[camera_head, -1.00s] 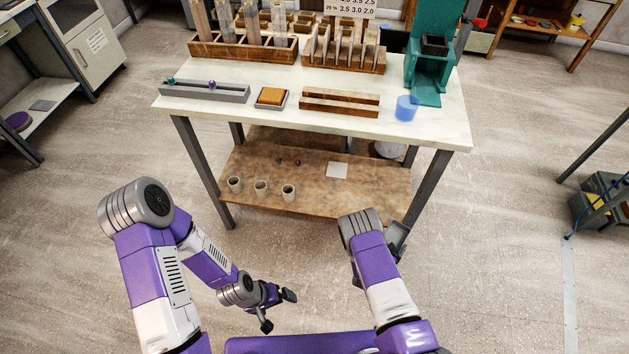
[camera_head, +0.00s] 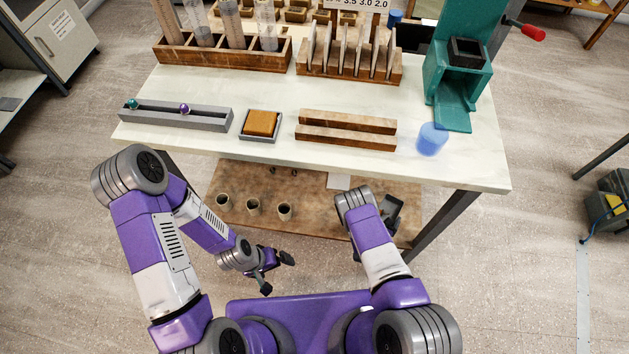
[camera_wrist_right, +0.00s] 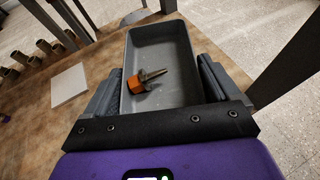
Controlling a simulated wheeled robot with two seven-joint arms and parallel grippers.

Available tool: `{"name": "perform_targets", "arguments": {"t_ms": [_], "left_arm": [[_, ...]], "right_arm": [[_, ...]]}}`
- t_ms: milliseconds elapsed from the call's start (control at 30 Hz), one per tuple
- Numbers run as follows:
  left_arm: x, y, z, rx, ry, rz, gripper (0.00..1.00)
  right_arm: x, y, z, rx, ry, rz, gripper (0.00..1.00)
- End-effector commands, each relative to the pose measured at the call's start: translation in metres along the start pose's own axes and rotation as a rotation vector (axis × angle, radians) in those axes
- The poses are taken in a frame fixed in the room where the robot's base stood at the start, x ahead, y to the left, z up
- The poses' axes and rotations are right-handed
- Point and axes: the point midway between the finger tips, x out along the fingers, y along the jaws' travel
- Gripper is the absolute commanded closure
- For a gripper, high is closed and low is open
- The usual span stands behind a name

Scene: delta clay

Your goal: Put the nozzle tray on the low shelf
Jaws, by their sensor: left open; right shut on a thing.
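The nozzle tray (camera_wrist_right: 184,38) is a grey, open, rectangular tray in the right wrist view. An orange-ended nozzle with a metal stem (camera_wrist_right: 143,79) lies inside it. My right gripper (camera_wrist_right: 158,88) is shut on the tray, with a finger at each side wall. In the head view my right gripper is mostly hidden by its own arm. The low shelf (camera_head: 325,215) is a brown board under the white table; it also shows in the right wrist view (camera_wrist_right: 45,135). The tray is at the shelf's right part; I cannot tell whether they touch. My left gripper (camera_head: 277,273) is open and empty in front of the shelf.
Several small cups (camera_head: 254,206) stand on the shelf's left side, and a white square (camera_wrist_right: 69,85) lies left of the tray. Table legs (camera_head: 440,226) flank the shelf. The white tabletop (camera_head: 270,165) overhangs it, carrying racks, a blue cup (camera_head: 432,139) and a green press (camera_head: 459,78).

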Motion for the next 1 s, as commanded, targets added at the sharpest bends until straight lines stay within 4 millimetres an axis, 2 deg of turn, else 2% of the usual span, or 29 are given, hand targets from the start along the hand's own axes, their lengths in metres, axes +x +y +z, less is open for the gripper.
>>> {"name": "perform_targets", "arguments": {"t_ms": [267, 500, 767, 1000], "left_arm": [[0.003, -0.001, 0.000, 0.000, -0.001, 0.000, 0.00], [0.025, -0.010, -0.001, -0.001, -0.001, 0.000, 0.00], [0.034, -0.013, -0.001, 0.000, -0.001, 0.000, 0.00], [0.050, -0.019, -0.002, 0.000, 0.000, 0.000, 0.00]], "right_arm": [[0.002, 0.000, -0.005, 0.000, 0.000, -0.001, 0.42], [0.019, 0.000, -0.048, 0.001, 0.001, 0.000, 0.42], [0.027, 0.000, -0.067, 0.000, 0.000, 0.000, 0.42], [0.039, 0.000, -0.095, 0.000, 0.000, -0.001, 0.42]]}}
